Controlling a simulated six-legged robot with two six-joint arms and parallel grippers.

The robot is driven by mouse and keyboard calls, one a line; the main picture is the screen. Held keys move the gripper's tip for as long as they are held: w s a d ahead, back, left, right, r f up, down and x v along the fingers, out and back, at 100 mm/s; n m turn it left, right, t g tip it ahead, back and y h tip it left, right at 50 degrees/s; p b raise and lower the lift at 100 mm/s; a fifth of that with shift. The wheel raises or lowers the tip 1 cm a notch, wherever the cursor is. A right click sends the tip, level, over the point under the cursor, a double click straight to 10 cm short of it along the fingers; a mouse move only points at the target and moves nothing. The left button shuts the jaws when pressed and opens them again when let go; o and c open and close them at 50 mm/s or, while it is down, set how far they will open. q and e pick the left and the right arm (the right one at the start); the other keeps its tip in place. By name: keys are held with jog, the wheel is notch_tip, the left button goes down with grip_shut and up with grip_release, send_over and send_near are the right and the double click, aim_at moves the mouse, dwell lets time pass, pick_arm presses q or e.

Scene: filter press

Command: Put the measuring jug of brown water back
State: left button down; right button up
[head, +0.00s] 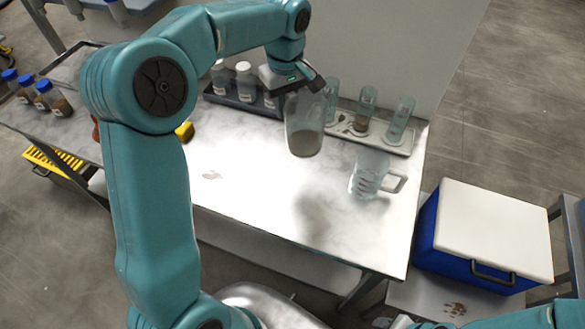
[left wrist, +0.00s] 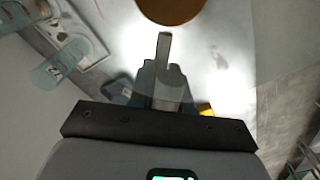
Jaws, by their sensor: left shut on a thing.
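A clear jug with brown water (head: 304,128) hangs from my left gripper (head: 291,86), above the white tabletop (head: 255,195). The jug looks upright, and its lower part is brown. Its handle is not clear in the head view because the gripper covers that side. In the left wrist view the brown water (left wrist: 170,8) shows as a round patch at the top edge, just beyond the gripper (left wrist: 164,62). My left gripper is shut on the jug. My right gripper is out of view; only part of that arm shows at bottom right.
A second clear jug with a handle (head: 366,181) stands on the right of the table. Behind are a rack with clear cylinders (head: 399,147) and a dark tray of white-capped bottles (head: 243,106). A blue cooler (head: 425,232) stands right of the table. The table's front middle is clear.

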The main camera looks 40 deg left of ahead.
pick_arm(q)
jog(key=s+a+r+n+b, duration=0.1)
jog(key=s+a+r+n, duration=0.1)
jog(key=a+r+n, duration=0.35)
jog(key=shift+n, duration=0.75)
jog(key=f, duration=0.7)
jog(key=a+f, duration=0.1)
jog(key=f, duration=1.3)
jog(key=shift+w+a+f, duration=0.15)
jog(key=shift+a+f, duration=0.05)
jog(key=shift+f, duration=0.05)
jog(key=shift+d+b, duration=0.1)
jog(key=shift+b, duration=0.2)
jog(key=shift+f, duration=0.3)
jog(key=c, duration=1)
grip_release()
jog(key=shift+r, duration=0.1)
jog(key=shift+c, duration=0.2)
